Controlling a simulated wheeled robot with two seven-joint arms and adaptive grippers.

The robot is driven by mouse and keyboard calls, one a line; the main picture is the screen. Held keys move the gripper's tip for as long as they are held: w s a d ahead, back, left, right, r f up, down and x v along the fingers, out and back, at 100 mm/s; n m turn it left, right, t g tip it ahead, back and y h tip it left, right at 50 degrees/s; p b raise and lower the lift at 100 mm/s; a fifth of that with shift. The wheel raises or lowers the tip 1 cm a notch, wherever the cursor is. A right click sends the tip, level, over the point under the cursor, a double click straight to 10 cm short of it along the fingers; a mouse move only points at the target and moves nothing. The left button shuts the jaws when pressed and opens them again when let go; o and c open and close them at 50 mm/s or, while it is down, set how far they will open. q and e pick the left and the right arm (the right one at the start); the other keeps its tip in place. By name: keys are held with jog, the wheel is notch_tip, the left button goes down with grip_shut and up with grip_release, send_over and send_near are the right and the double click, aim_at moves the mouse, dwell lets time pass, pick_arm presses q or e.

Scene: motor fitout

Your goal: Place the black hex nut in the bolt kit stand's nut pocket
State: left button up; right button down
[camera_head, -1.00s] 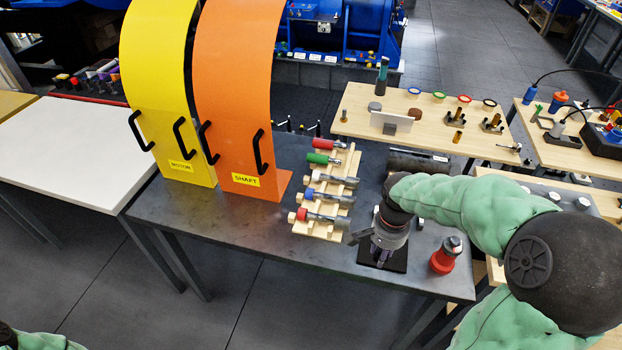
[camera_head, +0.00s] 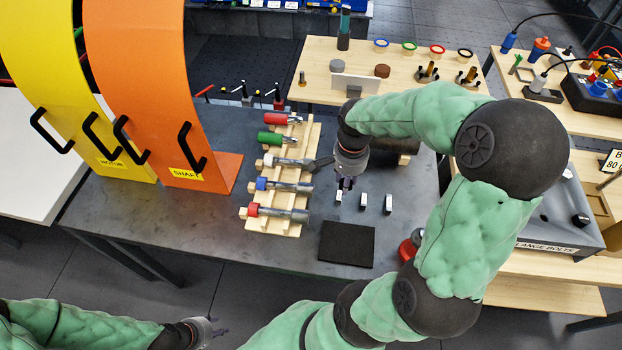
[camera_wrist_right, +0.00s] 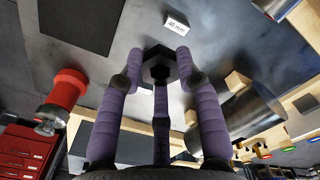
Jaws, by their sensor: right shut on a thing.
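The black hex nut (camera_wrist_right: 158,71) is between the purple fingers of my right gripper (camera_wrist_right: 157,80) in the right wrist view; the fingers are shut on it. In the head view my right gripper (camera_head: 345,184) hangs over the grey table, behind the black mat (camera_head: 346,244) and beside the tool rack; the nut is too small to make out there. My left gripper (camera_head: 213,329) is at the bottom edge, away from the table; its fingers are too small to judge. A grey sloped stand (camera_head: 546,222) labelled "FLANGE BOLTS" is at right, partly behind my arm. I see no nut pocket clearly.
A wooden rack (camera_head: 312,135) with coloured-handled tools stands left of my right gripper. Small white size tags (camera_head: 363,201) stand close by. A red bottle (camera_head: 407,250) is partly behind my right arm. Yellow and orange (camera_head: 150,80) curved covers stand at left.

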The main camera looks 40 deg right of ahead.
jog(key=b, duration=0.2)
send_over(320, 189)
jog(key=s, duration=0.1)
notch_tip(320, 189, down, 6)
jog(key=shift+d+f, duration=0.15)
jog(key=shift+f, duration=0.1)
jog(key=shift+w+f, duration=0.4)
jog(key=shift+f, duration=0.15)
jog(key=shift+w+f+b, duration=0.1)
jog(key=shift+f+b, duration=0.75)
jog(key=shift+f, duration=0.7)
jog(key=shift+f, duration=0.1)
jog(key=c, duration=1.3)
grip_release()
jog(key=shift+f, duration=0.1)
jog(key=shift+o, duration=0.9)
